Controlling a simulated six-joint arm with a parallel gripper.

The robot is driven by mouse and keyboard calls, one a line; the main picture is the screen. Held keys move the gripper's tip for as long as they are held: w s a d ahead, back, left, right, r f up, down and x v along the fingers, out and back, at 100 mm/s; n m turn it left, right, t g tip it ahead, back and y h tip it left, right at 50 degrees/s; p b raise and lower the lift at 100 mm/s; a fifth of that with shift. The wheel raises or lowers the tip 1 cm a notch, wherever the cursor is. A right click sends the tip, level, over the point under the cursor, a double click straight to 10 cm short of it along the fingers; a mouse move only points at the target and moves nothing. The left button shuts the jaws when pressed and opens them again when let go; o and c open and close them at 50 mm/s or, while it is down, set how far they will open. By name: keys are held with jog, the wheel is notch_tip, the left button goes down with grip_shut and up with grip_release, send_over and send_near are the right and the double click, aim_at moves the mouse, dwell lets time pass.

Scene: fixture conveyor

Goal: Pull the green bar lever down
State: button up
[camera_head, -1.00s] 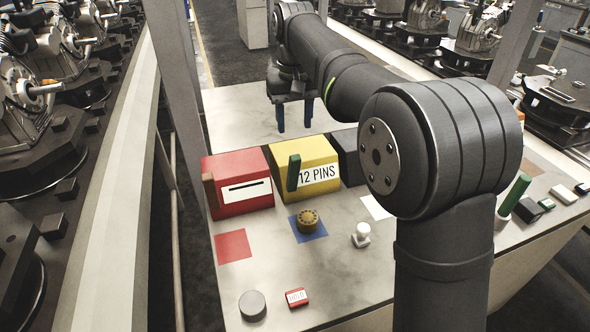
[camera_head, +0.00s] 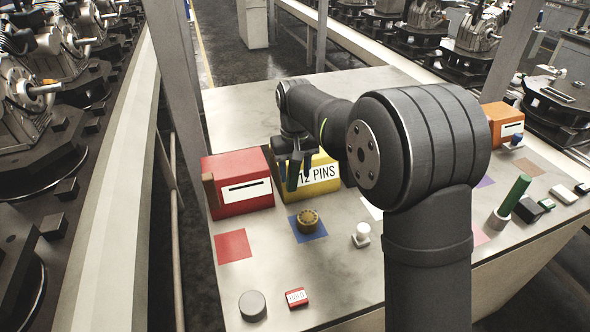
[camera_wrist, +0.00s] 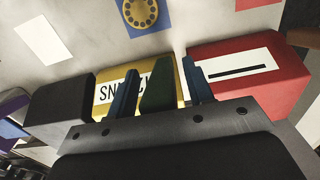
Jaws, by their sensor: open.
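The green bar lever (camera_wrist: 157,88) stands at the front of the yellow box marked "12 PINS" (camera_head: 325,172). In the wrist view it shows dark green between my two blue fingers, with a gap on each side. My gripper (camera_head: 298,178) is open around the lever, in front of the yellow box (camera_wrist: 103,79). In the head view my gripper hides most or all of the lever, so its exact tilt is hard to tell there.
A red box (camera_head: 238,184) with a brown lever (camera_head: 210,190) stands close on the left. A dark box (camera_wrist: 60,105) is on the other side. A brown dial (camera_head: 307,221) sits on a blue square in front. White knob (camera_head: 361,234) and red block (camera_head: 297,297) lie nearer.

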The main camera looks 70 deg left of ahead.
jog(key=shift+c, duration=0.5)
grip_shut()
jog(key=shift+d+f+y, duration=0.65)
jog(key=shift+d+y, duration=0.25)
jog(key=shift+y, duration=0.35)
jog(key=shift+d+f+y, duration=0.7)
jog(key=shift+d+y, duration=0.15)
jog(key=shift+y, duration=0.35)
jog(key=shift+d+f+y, duration=0.65)
jog(key=shift+d+y, duration=0.25)
jog(key=shift+y, duration=0.35)
